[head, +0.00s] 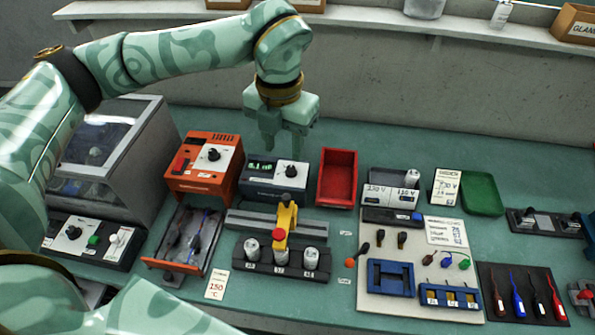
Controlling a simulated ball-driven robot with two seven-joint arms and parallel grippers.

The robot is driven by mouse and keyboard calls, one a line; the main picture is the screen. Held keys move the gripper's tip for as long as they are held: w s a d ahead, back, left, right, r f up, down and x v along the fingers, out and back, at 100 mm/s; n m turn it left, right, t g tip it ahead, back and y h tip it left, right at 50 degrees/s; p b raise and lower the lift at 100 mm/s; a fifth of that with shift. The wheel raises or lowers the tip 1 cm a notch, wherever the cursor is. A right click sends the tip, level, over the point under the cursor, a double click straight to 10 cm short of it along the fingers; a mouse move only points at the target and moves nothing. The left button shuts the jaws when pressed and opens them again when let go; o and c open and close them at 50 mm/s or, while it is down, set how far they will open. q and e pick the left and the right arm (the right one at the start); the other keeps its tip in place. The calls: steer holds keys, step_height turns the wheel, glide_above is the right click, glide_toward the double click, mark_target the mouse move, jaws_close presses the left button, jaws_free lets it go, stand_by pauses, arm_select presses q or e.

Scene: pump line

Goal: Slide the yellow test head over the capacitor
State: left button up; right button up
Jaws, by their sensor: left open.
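The yellow test head (287,217) sits on a grey rail (245,219) near the middle of the bench. It has a dark knob at its back and a red part (279,234) at its front end. Three silver capacitors stand in a dark holder in front of the rail: a left one (252,248), a middle one (281,258) and a right one (311,258). The head's front lines up with the middle capacitor; I cannot tell whether they touch. My left gripper (285,150) is open and empty, pointing down above and behind the head. My right gripper is not in view.
A meter box (275,178) and a red tray (338,177) stand behind the rail. An orange box (205,160) is to the left. A board (400,305) with blue fixtures and small parts lies right. A shelf (370,17) crosses the back.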

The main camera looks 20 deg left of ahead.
arm_select(q)
glide_toward(286, 196)
step_height(286, 196, down, 8)
steer(key=shift+r+b, duration=0.25)
steer(key=shift+b, duration=0.8)
steer(key=shift+f, duration=0.7)
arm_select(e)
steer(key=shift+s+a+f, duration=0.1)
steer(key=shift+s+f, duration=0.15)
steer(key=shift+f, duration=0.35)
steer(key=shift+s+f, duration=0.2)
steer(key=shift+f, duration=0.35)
